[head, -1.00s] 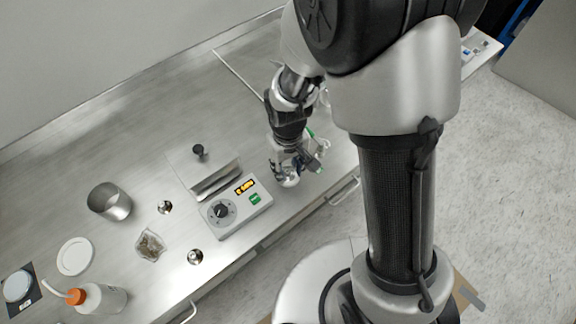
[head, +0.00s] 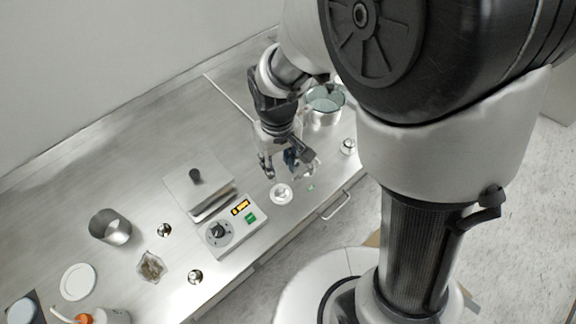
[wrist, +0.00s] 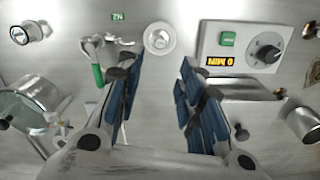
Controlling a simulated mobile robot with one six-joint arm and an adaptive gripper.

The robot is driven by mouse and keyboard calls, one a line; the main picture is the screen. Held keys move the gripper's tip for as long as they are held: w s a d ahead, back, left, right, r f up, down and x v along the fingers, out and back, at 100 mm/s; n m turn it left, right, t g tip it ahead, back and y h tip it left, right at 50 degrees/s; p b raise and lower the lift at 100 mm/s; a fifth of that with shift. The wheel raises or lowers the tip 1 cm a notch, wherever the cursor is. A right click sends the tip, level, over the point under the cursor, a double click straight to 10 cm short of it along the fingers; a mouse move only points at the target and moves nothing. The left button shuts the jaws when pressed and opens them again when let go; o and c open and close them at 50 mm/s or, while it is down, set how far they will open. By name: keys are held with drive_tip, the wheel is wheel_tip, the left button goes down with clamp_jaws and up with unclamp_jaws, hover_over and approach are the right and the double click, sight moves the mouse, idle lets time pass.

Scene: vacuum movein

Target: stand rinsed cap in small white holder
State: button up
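A small round white holder (head: 281,193) sits on the steel bench right of the control box. It also shows in the wrist view (wrist: 160,38), with a pale, shiny round form in its middle. This may be the cap, but I cannot tell for sure. My gripper (head: 284,172) is above the bench, behind the holder and apart from it. In the wrist view my gripper (wrist: 153,72) has its blue-padded fingers spread, with nothing between them, and the holder lies beyond the fingertips.
A control box with display (head: 236,223) stands left of the holder. A green-handled metal fitting (wrist: 101,62) is close beside one finger. A glass vessel (head: 325,104) stands behind at right, and a metal knobbed piece (head: 348,146) near the edge. A metal cup (head: 110,227) is far left.

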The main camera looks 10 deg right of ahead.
drive_tip(key=s+d+r+m+t, duration=0.2)
drive_tip(key=s+d+r, duration=0.3)
drive_tip(key=s+r, duration=0.2)
drive_tip(key=s+d+r+m+t, duration=0.2)
drive_tip(key=s+d+r, duration=0.4)
drive_tip(key=r, duration=0.5)
drive_tip(key=shift+s+t, duration=0.3)
drive_tip(key=shift+s, duration=0.05)
idle(0.4)
